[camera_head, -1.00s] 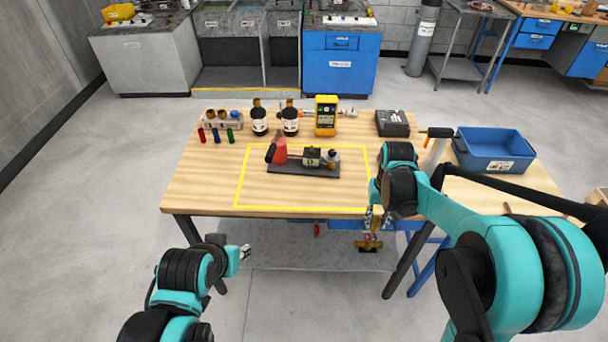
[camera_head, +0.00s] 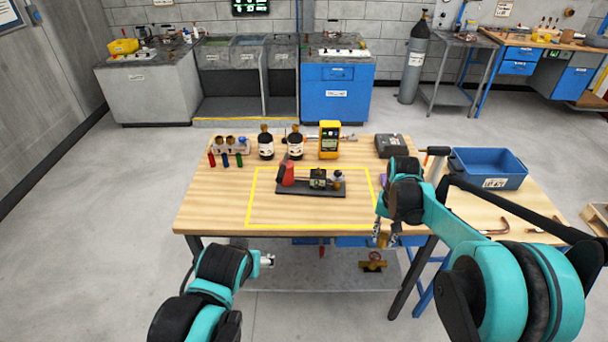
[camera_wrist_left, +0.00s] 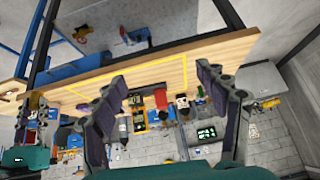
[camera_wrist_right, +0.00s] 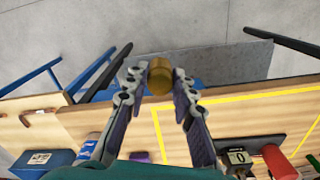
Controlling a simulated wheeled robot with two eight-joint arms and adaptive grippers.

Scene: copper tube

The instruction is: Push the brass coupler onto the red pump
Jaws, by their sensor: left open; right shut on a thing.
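The red pump (camera_head: 287,172) stands at the left end of a dark base plate on the table, inside the yellow outline. It also shows at the lower right of the right wrist view (camera_wrist_right: 279,162) and in the left wrist view (camera_wrist_left: 160,98). My right gripper (camera_head: 381,238) is in front of the table's front edge, to the right of the pump and apart from it. It is shut on the brass coupler (camera_wrist_right: 160,76), held between the fingertips. My left gripper (camera_head: 268,260) is open and empty in front of the table, at the lower left.
Dark bottles (camera_head: 266,145), a yellow meter (camera_head: 329,141) and small coloured cylinders stand behind the pump. A blue bin (camera_head: 487,170) is at the right. The yellow outline (camera_head: 310,228) has bare wood in front of the base plate.

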